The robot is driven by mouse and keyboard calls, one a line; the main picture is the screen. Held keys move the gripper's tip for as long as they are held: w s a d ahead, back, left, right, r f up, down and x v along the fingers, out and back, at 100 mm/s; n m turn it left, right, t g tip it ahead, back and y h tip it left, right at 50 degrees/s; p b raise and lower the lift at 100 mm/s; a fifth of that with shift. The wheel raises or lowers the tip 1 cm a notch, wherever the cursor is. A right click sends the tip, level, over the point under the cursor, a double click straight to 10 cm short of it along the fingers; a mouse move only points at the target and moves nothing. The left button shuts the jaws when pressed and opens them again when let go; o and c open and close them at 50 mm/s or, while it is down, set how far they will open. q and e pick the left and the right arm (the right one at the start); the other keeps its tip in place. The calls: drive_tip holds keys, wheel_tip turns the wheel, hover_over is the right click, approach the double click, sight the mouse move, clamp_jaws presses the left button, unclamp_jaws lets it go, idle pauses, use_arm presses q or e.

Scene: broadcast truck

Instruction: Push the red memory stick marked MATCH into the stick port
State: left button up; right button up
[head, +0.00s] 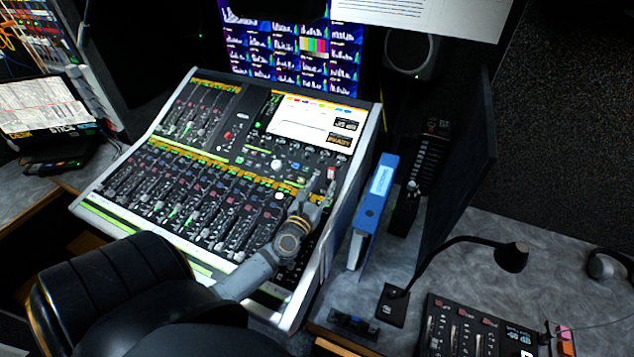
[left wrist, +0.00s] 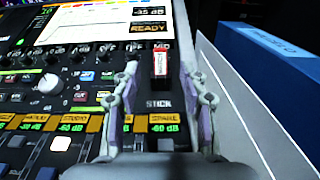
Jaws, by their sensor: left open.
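The MATCH marking is too small to read. The stick port is not clearly visible; I cannot tell how deep the stick sits. My left gripper (head: 322,188) is open over the console's right side. In the left wrist view its fingers (left wrist: 159,78) stand either side of the stick's line, apart from it. My right gripper is not in view.
The mixing console (head: 110,198) has many faders and a lit screen (head: 315,122) reading READY. A blue binder (head: 372,210) stands close to its right edge. A gooseneck lamp (head: 510,257) and a small control panel (head: 460,330) are further right. A black chair (head: 110,280) is in front.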

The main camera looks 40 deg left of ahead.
use_arm(q)
drive_tip(key=v, duration=0.4)
idle(0.7)
